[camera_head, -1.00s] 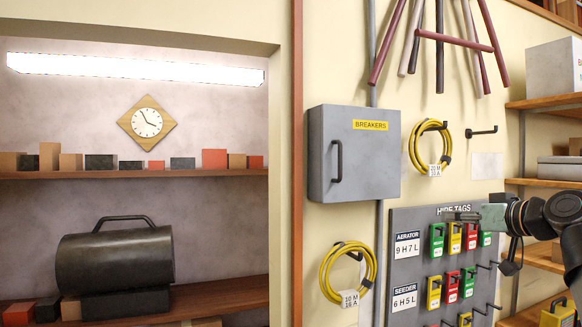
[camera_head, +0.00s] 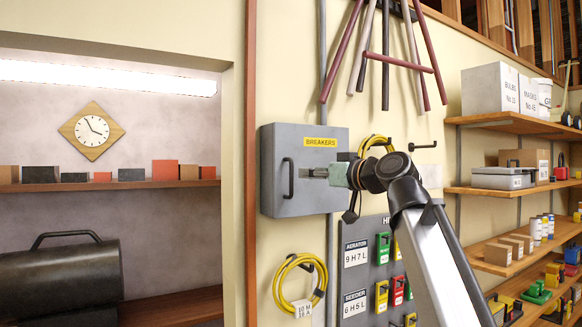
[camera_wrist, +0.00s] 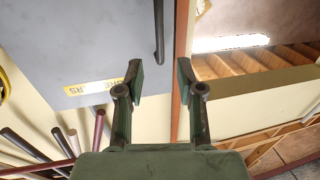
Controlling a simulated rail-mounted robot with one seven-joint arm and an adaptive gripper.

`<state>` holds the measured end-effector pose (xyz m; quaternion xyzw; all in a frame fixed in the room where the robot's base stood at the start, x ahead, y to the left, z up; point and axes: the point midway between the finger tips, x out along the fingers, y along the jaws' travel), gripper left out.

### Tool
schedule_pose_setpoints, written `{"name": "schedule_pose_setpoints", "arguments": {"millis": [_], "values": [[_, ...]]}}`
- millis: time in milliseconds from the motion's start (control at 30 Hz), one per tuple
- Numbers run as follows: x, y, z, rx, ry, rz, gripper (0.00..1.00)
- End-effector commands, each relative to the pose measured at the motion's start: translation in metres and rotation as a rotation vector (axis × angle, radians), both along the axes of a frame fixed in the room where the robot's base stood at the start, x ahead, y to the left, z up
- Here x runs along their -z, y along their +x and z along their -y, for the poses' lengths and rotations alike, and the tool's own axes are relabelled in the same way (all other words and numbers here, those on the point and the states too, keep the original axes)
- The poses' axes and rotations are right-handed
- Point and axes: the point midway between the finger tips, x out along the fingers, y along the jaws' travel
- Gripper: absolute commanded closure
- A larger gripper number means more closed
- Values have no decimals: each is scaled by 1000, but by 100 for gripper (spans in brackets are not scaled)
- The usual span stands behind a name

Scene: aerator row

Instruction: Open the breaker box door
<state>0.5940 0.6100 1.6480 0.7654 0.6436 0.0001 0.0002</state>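The grey breaker box (camera_head: 325,145) hangs on the cream wall with its door shut and a yellow BREAKERS label on the front. A dark vertical bar handle (camera_head: 288,178) is near the door's left edge. My gripper (camera_head: 310,172) is in front of the door, to the right of the handle. In the wrist view my gripper (camera_wrist: 160,72) is open, its two fingers apart with nothing between them. The box door (camera_wrist: 80,40) fills the upper left there, and the handle (camera_wrist: 158,32) shows beyond the gap between the fingertips. I see no contact with the handle.
A yellow cable coil (camera_head: 300,282) hangs below the box; another (camera_head: 375,143) is partly behind my arm. The tag board (camera_head: 360,265) is below right. A wooden post (camera_head: 251,240) stands left of the box. Shelves (camera_head: 510,190) are at the right.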

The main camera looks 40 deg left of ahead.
Motion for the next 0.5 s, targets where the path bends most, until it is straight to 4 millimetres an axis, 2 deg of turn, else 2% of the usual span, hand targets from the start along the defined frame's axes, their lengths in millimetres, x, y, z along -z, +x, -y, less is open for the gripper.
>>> {"name": "schedule_pose_setpoints", "arguments": {"millis": [33, 200, 500], "values": [[-4, 2, -13, -2, -1, -1, 63], [-4, 8, -44, -2, -1, -2, 63], [-1, 13, -76, -1, -1, 0, 63]]}}
